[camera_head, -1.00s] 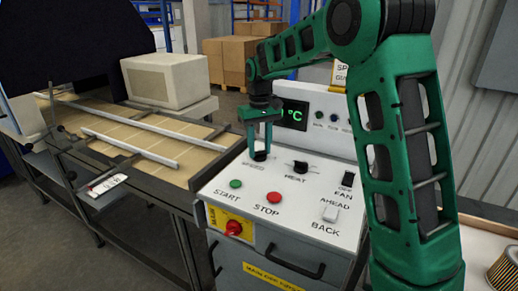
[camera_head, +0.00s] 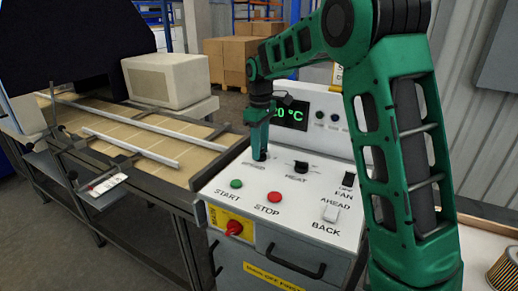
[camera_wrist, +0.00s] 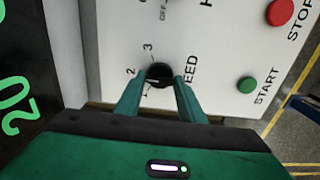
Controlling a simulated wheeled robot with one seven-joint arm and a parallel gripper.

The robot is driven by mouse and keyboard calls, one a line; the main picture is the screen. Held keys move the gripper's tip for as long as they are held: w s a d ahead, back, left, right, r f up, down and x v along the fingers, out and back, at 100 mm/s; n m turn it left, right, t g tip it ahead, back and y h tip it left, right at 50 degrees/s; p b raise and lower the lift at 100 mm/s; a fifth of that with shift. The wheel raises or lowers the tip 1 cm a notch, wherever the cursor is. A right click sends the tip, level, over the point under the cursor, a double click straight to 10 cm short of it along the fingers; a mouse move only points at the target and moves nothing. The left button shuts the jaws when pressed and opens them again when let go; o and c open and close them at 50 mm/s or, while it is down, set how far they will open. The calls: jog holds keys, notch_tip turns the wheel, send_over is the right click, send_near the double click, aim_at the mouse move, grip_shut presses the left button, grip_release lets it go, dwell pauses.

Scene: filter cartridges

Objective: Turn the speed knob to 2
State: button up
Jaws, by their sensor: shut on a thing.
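The black speed knob (camera_wrist: 158,74) sits on the white control panel, with the numbers 1, 2 and 3 printed around its left side in the wrist view. My gripper (camera_wrist: 160,84) is shut on the knob, one finger on each side. Its pointer mark is not clear, so I cannot tell which number it points to. In the head view my gripper (camera_head: 260,157) reaches down onto the panel's back left and mostly covers the knob. The "SPEED" label is partly hidden by a finger in the wrist view.
The heat knob (camera_head: 300,167) is right of my gripper. The green start button (camera_head: 236,184), red stop button (camera_head: 274,197), fan switch (camera_head: 348,180) and ahead/back switch (camera_head: 331,213) are nearby. A green temperature display (camera_head: 290,114) stands behind. A conveyor (camera_head: 140,135) lies to the left.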

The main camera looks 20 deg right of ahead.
jog(key=shift+d, duration=0.15)
jog(key=o, duration=1.1)
jog(key=shift+c, duration=0.2)
notch_tip(320, 180, up, 11)
jog(key=shift+w+f, duration=0.1)
